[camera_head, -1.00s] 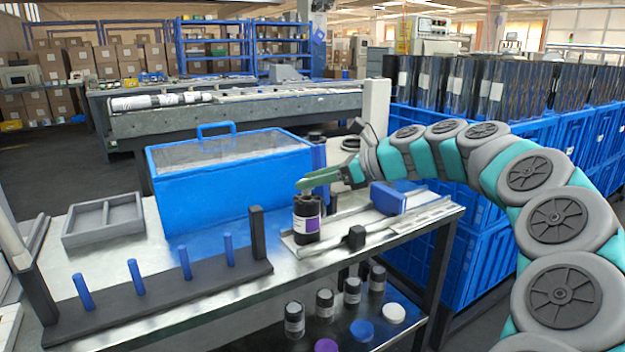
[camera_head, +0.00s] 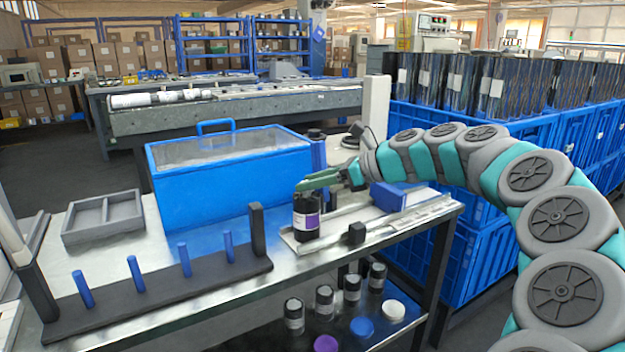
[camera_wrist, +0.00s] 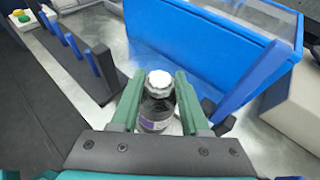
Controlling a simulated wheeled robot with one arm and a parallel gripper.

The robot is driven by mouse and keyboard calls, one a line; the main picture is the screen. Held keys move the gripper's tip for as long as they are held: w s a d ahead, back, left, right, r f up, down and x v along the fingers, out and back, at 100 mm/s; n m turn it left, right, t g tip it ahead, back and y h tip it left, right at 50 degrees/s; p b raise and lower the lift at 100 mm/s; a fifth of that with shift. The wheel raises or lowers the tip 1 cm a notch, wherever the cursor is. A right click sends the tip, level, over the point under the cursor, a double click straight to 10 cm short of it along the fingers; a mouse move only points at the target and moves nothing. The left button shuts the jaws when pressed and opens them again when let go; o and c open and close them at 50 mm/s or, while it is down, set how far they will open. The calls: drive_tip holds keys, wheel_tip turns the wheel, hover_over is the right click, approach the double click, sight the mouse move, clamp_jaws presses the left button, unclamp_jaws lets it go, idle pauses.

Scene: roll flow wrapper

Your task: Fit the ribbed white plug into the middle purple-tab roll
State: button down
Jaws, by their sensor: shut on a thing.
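The purple-tab roll (camera_head: 307,222) is a dark upright cylinder with a purple and white label, standing in a metal channel on the bench. It also shows between my fingers in the wrist view (camera_wrist: 155,118). The ribbed white plug (camera_wrist: 160,80) is at the top of the roll, between my fingertips. My gripper (camera_head: 303,186), with green fingers, is shut on the plug right over the roll's mouth; it also shows in the wrist view (camera_wrist: 160,88). The fingers hide the plug in the head view. I cannot tell how deep the plug sits.
A blue box with a clear lid (camera_head: 232,185) stands close behind the roll. A dark rack with blue pegs (camera_head: 165,295) is at the left front. A small black block (camera_head: 353,236) sits right of the roll.

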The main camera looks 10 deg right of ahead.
drive_tip(key=shift+f, duration=0.55)
drive_tip(key=c, duration=0.7)
unclamp_jaws()
drive_tip(key=v, duration=1.1)
idle(0.6)
